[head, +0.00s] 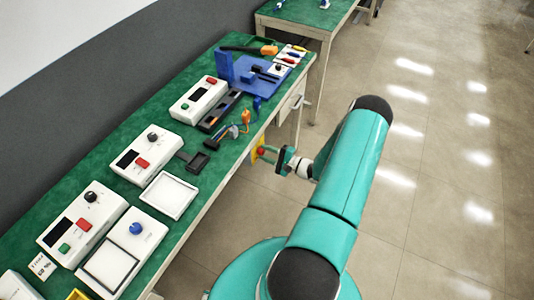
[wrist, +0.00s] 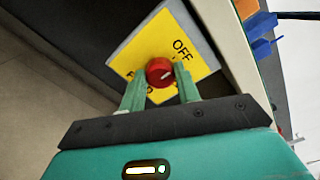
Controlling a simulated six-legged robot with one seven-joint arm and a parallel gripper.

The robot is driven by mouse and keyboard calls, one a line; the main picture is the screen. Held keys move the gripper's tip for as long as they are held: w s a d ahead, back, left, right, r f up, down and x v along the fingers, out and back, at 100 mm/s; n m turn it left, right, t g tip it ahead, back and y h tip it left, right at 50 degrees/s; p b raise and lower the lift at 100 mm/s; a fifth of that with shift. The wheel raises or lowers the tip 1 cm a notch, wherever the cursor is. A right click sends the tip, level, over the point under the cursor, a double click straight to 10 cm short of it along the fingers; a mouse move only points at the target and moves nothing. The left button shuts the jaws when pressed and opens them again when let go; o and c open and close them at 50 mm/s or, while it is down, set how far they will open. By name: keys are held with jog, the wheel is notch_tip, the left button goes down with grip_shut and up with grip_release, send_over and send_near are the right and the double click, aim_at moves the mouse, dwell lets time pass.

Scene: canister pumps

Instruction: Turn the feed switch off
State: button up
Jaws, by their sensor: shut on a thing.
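The feed switch is a red round knob (wrist: 160,71) on a yellow plate (wrist: 190,48) with the word OFF at its upper right in the wrist view. Other lettering at the plate's lower left is partly hidden by a finger. A pale mark on the knob points to the right and slightly up. My gripper (wrist: 160,82) has its two green fingers shut on the knob, one on each side. In the head view my gripper (head: 270,155) is at the table's front edge, and the yellow plate (head: 257,150) shows just left of it.
The green-topped table (head: 150,212) carries several white control boxes, such as one with a red button (head: 148,150), and a blue stand (head: 252,75). The floor (head: 430,170) right of the table is clear.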

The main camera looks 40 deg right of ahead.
dwell(0.5)
jog(key=o, duration=1)
jog(key=shift+s, duration=0.1)
jog(key=v, duration=1.3)
jog(key=shift+s+d, duration=0.15)
jog(key=shift+s, duration=0.2)
jog(key=shift+r, duration=0.1)
